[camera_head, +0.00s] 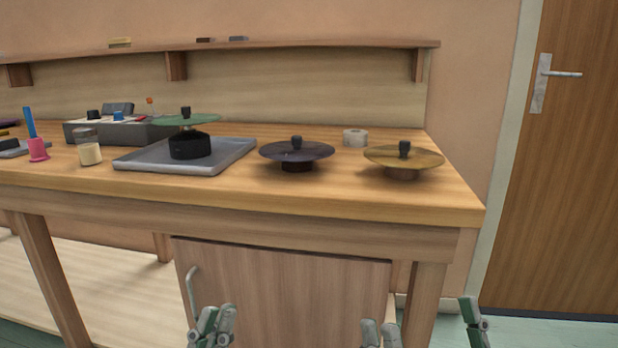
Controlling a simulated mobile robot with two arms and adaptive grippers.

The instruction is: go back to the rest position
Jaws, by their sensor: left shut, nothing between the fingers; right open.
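My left gripper (212,324) is at the lower edge of the view, in front of the cabinet door under the bench. Its fingers are together and hold nothing. My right gripper (427,328) is at the lower right, with its fingers spread wide and nothing between them. Both grippers appear well below the bench top, apart from everything on it. The rest of both arms is out of view.
The wooden bench (350,205) carries a dark purple cymbal (318,151), a gold cymbal (425,158) and a white tape roll (355,138). A door (560,200) stands right.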

